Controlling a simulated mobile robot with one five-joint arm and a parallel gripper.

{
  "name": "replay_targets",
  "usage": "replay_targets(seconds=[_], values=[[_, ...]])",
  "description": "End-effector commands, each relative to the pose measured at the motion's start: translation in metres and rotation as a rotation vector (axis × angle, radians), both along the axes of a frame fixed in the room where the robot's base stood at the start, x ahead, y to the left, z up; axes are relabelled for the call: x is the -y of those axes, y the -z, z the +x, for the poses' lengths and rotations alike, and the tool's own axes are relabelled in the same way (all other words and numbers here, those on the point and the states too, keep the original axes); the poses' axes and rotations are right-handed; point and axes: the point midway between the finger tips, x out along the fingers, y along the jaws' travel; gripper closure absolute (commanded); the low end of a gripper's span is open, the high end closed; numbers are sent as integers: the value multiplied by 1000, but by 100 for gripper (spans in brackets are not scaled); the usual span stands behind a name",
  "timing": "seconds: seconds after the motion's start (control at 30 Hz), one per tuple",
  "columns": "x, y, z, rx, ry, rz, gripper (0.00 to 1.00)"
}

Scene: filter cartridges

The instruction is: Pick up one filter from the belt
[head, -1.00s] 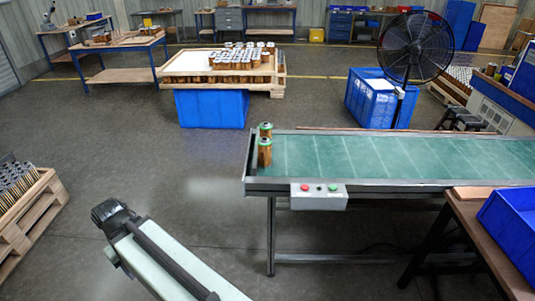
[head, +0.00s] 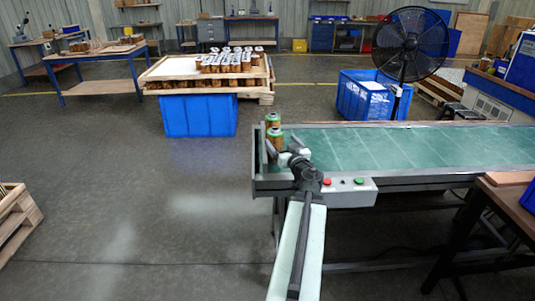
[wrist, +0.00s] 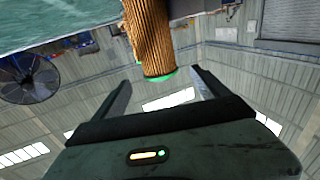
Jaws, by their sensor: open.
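Two brown filters with green end rings stand upright at the left end of the green belt (head: 400,147). The far filter (head: 274,120) is just behind the near filter (head: 275,139). My gripper (head: 284,155) is open at the near side of the belt's left end, in front of the near filter and partly hiding its lower part. The wrist view appears upside down. There a ribbed brown filter (wrist: 147,32) with a green rim lies just beyond the gap between my open fingers (wrist: 162,80). Nothing is held.
A control box (head: 350,187) with red and green buttons is on the belt's front side, right of my gripper. A metal rim edges the belt. A fan (head: 410,45) stands behind it. A pallet of filters on a blue crate (head: 200,115) is back left. Open floor lies left.

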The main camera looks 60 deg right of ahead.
Motion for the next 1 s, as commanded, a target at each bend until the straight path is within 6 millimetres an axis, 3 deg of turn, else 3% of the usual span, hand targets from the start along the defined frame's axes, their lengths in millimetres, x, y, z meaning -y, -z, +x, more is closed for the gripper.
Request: replay_targets(seconds=[0.17,0.4,0.57,0.83,1.0], values=[[0,6,-7,-10,-24,15,15],[16,5,15,-9,-24,13,15],[18,4,20,-9,-24,13,15],[45,1,55,-9,-23,13,15],[46,1,57,-9,-22,13,15]])
